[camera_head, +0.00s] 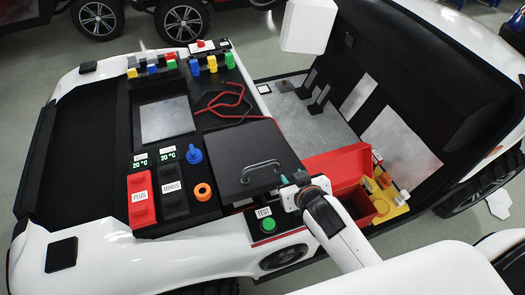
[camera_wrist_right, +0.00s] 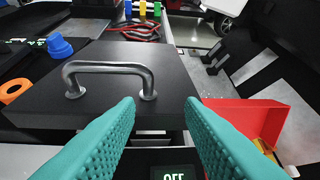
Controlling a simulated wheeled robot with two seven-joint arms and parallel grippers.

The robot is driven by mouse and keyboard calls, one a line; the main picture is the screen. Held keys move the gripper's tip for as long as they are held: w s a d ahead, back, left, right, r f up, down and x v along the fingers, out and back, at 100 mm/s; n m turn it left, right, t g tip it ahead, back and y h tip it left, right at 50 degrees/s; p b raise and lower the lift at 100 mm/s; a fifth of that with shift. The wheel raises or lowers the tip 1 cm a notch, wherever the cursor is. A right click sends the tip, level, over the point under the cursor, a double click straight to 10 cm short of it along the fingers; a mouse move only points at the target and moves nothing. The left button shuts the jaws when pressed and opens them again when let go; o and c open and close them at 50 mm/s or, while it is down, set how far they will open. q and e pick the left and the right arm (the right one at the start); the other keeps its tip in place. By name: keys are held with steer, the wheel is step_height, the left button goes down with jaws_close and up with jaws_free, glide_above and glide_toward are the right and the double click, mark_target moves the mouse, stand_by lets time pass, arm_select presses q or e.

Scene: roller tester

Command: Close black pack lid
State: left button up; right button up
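The black pack lid (camera_head: 232,148) is a dark flat panel with a metal bar handle (camera_head: 261,170), in the middle of the console. In the right wrist view the lid (camera_wrist_right: 125,92) fills the centre left, its handle (camera_wrist_right: 108,70) upright on top. Its front edge stands above a gap, so the lid looks raised; how far is unclear. My right gripper (camera_head: 283,180) is at the lid's front right edge. In the wrist view its teal fingers (camera_wrist_right: 160,122) are wide apart with nothing between them, just before that edge. My left gripper is not in view.
A red open box (camera_head: 340,168) and a yellow tray (camera_head: 388,199) stand right of the lid. A green TEST button (camera_head: 268,225) is in front. Red wires (camera_head: 228,102) lie behind; a blue knob (camera_head: 194,154) and orange ring (camera_head: 202,191) sit left.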

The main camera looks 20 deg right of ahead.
steer(key=w+a+r+n+t+y, duration=0.2)
steer(key=w+a+r+t+y, duration=0.25)
steer(key=r, duration=0.45)
steer(key=w+a+r+n+t+y, duration=0.2)
steer(key=w+a+r+t+y, duration=0.15)
steer(key=w+r, duration=0.4)
steer(key=s+a+r+n+g+y, duration=0.4)
steer(key=a+r+n+g+y, duration=0.2)
steer(key=a+n+g+y, duration=0.65)
steer(key=d+f+n+g+h, duration=0.5)
steer(key=d+f+g+h, duration=0.1)
steer(key=d+f+h, duration=0.15)
steer(key=w+d+f+m+g+h, duration=0.1)
steer(key=d+f+m+h, duration=0.1)
steer(key=d+h, duration=0.3)
steer(key=w+d+f+m+h, duration=0.1)
steer(key=d+m+h, duration=0.15)
steer(key=d, duration=0.45)
steer(key=shift+n, duration=0.4)
steer(key=p+x, duration=0.1)
steer(key=x, duration=0.3)
steer(key=p+x, duration=0.1)
steer(key=x, duration=0.3)
steer(key=p+x, duration=0.1)
steer(key=x, duration=0.2)
steer(key=shift+s+f, duration=0.25)
steer(key=shift+f, duration=0.15)
steer(key=shift+c, duration=0.3)
